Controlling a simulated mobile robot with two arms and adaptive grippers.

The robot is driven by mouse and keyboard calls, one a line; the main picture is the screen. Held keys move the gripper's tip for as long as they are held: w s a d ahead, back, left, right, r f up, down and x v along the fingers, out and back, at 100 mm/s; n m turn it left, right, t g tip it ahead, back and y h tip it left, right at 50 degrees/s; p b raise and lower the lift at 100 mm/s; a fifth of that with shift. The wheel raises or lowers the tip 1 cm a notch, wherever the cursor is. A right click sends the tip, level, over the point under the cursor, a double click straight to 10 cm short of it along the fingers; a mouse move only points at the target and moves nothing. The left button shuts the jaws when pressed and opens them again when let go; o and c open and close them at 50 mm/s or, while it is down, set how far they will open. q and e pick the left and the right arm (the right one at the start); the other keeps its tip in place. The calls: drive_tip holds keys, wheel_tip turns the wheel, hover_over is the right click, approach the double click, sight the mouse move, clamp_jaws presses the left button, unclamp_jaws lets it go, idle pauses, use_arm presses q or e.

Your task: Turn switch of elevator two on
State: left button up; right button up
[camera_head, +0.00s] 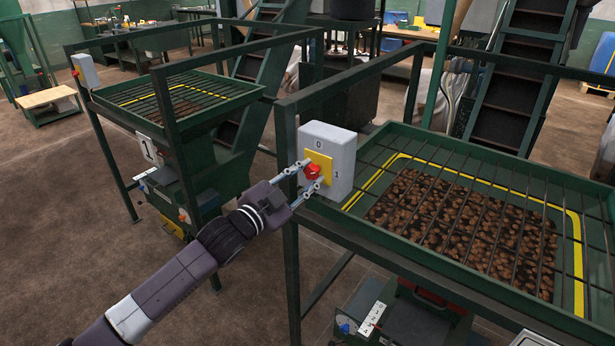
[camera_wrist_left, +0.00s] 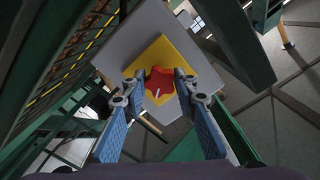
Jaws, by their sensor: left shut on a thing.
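The switch is a light grey box (camera_head: 337,149) on the post of the near green frame. It has a yellow plate (camera_head: 324,161), a red knob (camera_head: 313,171), and the marks 0 at the top and 1 at the right. My left gripper (camera_head: 314,175) is shut on the red knob, one finger on each side. The left wrist view shows the knob (camera_wrist_left: 159,82) between the fingertips, with a white mark on it, in front of the yellow plate (camera_wrist_left: 178,52). Which mark the knob points to is hard to tell. My right gripper is not in view.
The near frame holds a green hopper with a bar grid over brown pieces (camera_head: 470,228). A second frame at the left has a similar hopper (camera_head: 180,100), a "1" plate (camera_head: 149,150) and another switch box (camera_head: 85,71). Brown floor (camera_head: 60,220) lies open at left.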

use_arm(q)
drive_tip(key=m, duration=0.6)
drive_tip(key=shift+p, duration=0.3)
drive_tip(key=shift+m, duration=0.4)
drive_tip(key=o, duration=1.2)
drive_tip(key=shift+c, duration=0.2)
drive_tip(key=shift+s+a, duration=0.1)
drive_tip(key=shift+a, duration=0.05)
drive_tip(key=v, duration=1.1)
drive_tip(key=shift+s+a, duration=0.15)
drive_tip(key=shift+s, duration=0.2)
drive_tip(key=shift+f, duration=0.1)
